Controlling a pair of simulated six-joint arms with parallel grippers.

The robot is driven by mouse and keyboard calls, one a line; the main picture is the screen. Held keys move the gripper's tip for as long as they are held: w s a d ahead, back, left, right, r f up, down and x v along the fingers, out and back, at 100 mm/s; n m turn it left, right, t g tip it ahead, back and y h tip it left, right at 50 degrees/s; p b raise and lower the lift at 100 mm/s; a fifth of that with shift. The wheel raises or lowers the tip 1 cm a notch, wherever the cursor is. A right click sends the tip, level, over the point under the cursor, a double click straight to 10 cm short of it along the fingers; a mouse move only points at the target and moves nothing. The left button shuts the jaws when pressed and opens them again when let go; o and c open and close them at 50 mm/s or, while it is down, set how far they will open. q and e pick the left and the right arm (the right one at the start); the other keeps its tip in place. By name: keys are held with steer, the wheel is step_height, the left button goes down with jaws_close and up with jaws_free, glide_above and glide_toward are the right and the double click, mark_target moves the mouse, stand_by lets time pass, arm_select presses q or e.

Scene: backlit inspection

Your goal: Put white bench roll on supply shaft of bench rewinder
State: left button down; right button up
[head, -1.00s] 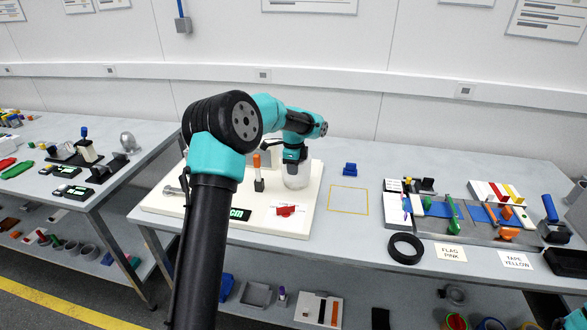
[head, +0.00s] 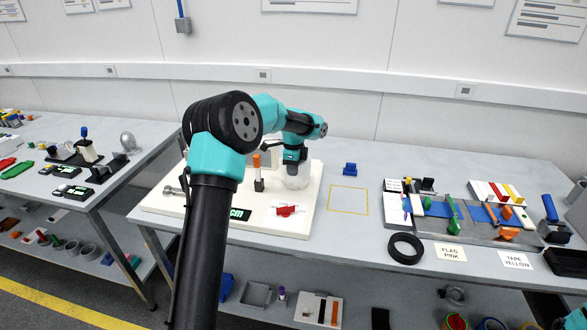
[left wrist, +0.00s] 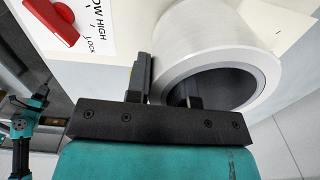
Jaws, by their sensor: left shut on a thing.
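The white bench roll (head: 298,183) is at my left gripper (head: 296,160), over the right part of the rewinder's cream base (head: 205,210). In the left wrist view the roll (left wrist: 205,38) shows its hollow bore facing the camera. There my left gripper (left wrist: 168,88) is shut on the roll's wall, one finger outside and one in the bore. Whether a shaft is inside the roll is hidden. The base carries a red lever (head: 287,210), a green display (head: 240,214) and an orange-topped post (head: 258,172). My right gripper is not seen.
A yellow outlined square (head: 348,200) is empty to the right of the base. A blue block (head: 350,169) lies behind it. A black ring (head: 405,248) and a tool tray (head: 480,235) are farther right.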

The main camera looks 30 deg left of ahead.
arm_select(q)
steer(key=shift+r, duration=0.2)
steer(key=shift+r, duration=1.55)
steer(key=shift+a+f, duration=0.1)
steer(key=shift+f, duration=1.6)
steer(key=shift+r, duration=0.2)
stand_by(0.7)
stand_by(0.7)
steer(key=shift+f, duration=0.35)
stand_by(0.8)
steer(key=shift+r, duration=0.2)
steer(key=c, duration=0.9)
jaws_free()
